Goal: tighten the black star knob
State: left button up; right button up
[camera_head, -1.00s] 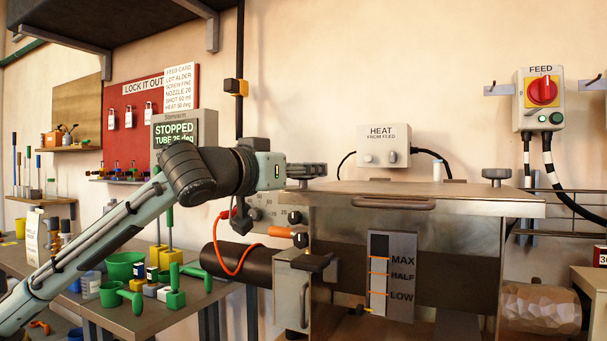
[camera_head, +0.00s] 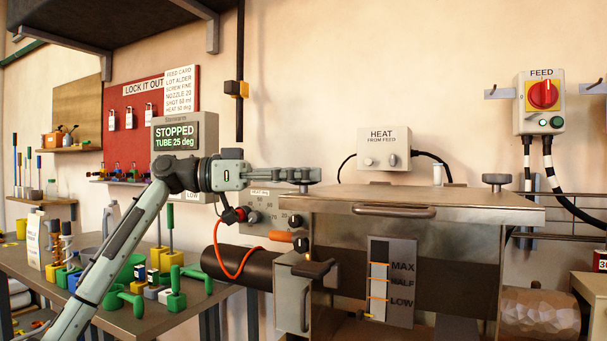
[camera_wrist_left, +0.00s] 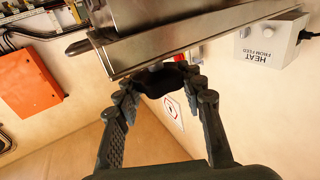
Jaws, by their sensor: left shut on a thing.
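My left gripper (camera_head: 308,174) reaches in from the left at the left end of the metal lid (camera_head: 460,197). In the left wrist view, its fingers (camera_wrist_left: 160,86) are closed around the black star knob (camera_wrist_left: 158,82), just beside the lid's edge. In the head view the fingers mostly hide this knob; a short piece shows below them. A similar dark knob (camera_head: 497,181) stands at the lid's right end, free of any gripper. My right gripper is not in view.
A lid handle (camera_head: 394,211) is on the front edge. A heat box (camera_head: 384,148) hangs on the wall behind. An orange cable (camera_head: 228,262) loops below my left arm. A bench (camera_head: 130,318) at left holds green tools and cups. A feed switch (camera_head: 541,100) is at right.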

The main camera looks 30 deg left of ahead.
pick_arm(q)
jog(key=m+g+h, duration=0.1)
jog(key=m+g, duration=0.2)
jog(key=g, duration=0.1)
jog(key=m+g+h, duration=0.2)
jog(key=m+g, duration=0.1)
jog(key=g, duration=0.1)
jog(key=shift+g, duration=0.4)
jog(key=shift+f+m+g, duration=0.1)
jog(key=shift+m+g, duration=0.6)
jog(key=shift+g, duration=0.4)
jog(key=shift+f+g, duration=0.15)
jog(key=shift+g, duration=0.15)
jog(key=o, duration=1.2)
notch_tip(320, 180, up, 8)
jog(key=shift+f, duration=0.15)
jog(key=shift+d+r, duration=0.2)
jog(key=shift+r, duration=0.4)
jog(key=shift+a+r, duration=0.15)
jog(key=shift+r, duration=0.5)
